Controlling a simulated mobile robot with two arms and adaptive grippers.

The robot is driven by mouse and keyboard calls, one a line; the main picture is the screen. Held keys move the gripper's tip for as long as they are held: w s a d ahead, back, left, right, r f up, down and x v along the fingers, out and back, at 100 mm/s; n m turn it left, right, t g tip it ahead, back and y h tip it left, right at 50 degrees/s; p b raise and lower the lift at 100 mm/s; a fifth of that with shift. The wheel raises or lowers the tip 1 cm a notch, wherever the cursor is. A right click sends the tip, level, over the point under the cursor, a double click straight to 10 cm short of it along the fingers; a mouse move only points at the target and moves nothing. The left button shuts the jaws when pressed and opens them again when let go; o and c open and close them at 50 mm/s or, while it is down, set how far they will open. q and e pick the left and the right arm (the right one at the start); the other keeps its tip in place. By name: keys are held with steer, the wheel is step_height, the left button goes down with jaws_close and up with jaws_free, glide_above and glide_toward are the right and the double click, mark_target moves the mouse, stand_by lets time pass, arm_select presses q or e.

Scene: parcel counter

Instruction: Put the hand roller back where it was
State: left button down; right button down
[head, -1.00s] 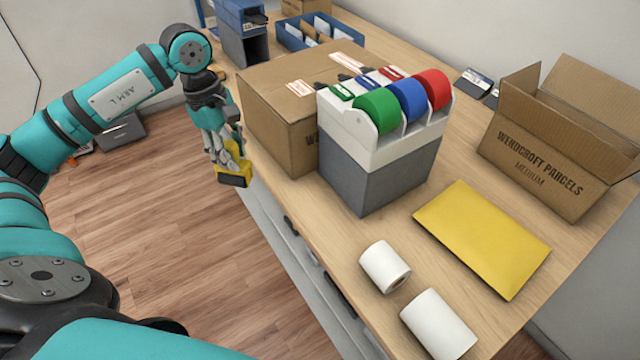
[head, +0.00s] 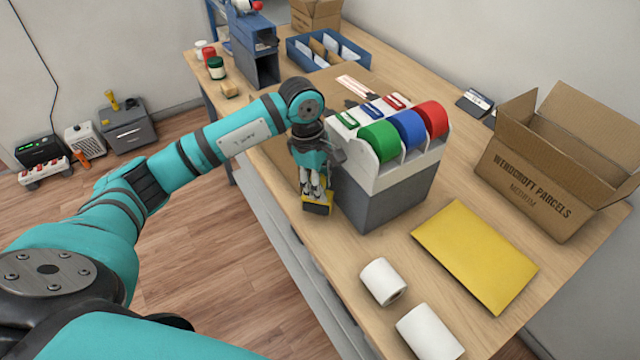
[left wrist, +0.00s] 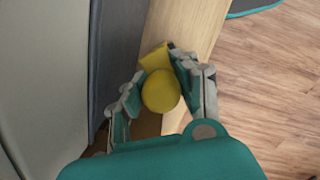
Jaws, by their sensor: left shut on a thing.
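The hand roller (head: 317,209) is yellow and dark, and hangs below the fingers of my left gripper (head: 314,190). In the left wrist view, its round yellow part (left wrist: 160,91) sits between the two fingers of the gripper (left wrist: 158,80). My left gripper is shut on it. It is over the near left edge of the counter, just left of the grey base of the tape dispenser (head: 385,205). Whether the roller touches the counter cannot be told. My right gripper is not in view.
A yellow envelope (head: 475,255), two white rolls (head: 382,281) and an open carton (head: 545,165) lie to the right. A blue tray (head: 345,60) stands at the back. Bare wood shows in the middle right.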

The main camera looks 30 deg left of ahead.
arm_select(q)
steer(key=shift+f, duration=0.8)
steer(key=shift+s+f+b, duration=0.25)
steer(key=shift+f+b, duration=0.4)
steer(key=shift+f, duration=0.05)
steer(key=c, duration=1.3)
jaws_free()
steer(key=shift+s, duration=0.1)
steer(key=o, duration=0.3)
steer(key=shift+w+f, duration=0.15)
steer(key=shift+w, duration=0.15)
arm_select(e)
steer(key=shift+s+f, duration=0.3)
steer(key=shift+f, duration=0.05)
arm_select(q)
steer(key=shift+r, duration=0.2)
